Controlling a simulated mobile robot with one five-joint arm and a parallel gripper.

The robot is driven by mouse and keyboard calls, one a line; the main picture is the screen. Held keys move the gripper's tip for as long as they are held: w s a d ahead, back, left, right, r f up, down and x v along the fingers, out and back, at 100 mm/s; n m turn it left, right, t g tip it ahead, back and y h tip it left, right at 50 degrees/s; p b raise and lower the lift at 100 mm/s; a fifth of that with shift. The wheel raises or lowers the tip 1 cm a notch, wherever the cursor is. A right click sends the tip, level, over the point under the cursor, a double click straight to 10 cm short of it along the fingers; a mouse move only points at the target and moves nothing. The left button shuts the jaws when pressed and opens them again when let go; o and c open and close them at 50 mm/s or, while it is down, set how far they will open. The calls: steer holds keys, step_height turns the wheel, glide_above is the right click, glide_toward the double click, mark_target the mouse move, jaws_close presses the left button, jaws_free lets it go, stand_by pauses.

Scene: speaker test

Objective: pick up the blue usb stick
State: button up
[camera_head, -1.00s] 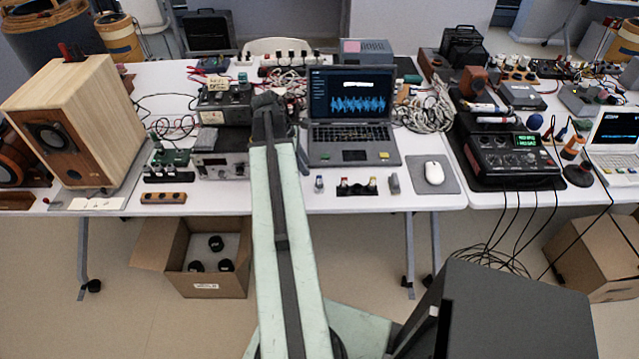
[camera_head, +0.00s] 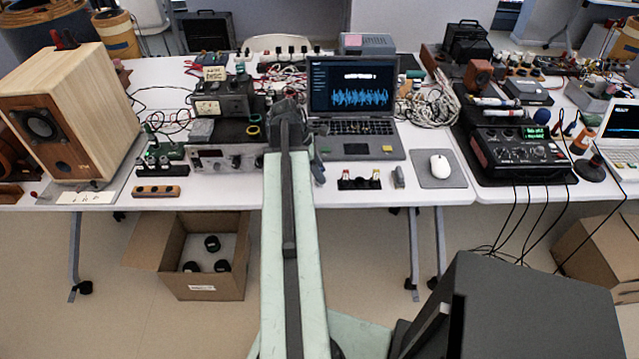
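I cannot clearly make out a blue usb stick. A small bluish-grey piece that stood near the table's front edge, left of the black holder, is now mostly or wholly hidden at the end of my arm. My gripper (camera_head: 315,163) is low over the front of the table, just before the laptop's left front corner. A small grey stick (camera_head: 399,177) lies right of the black holder (camera_head: 359,183).
The open laptop (camera_head: 355,120) stands behind my gripper. A white mouse (camera_head: 440,166) lies on a grey pad to the right. The grey meter (camera_head: 225,160) is close on the left. The white table (camera_head: 225,192) has a narrow clear strip at its front edge.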

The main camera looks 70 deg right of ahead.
steer(key=shift+r, duration=0.1)
jaws_close()
step_height(320, 180, up, 10)
steer(key=p, duration=1)
steer(key=shift+r, duration=0.15)
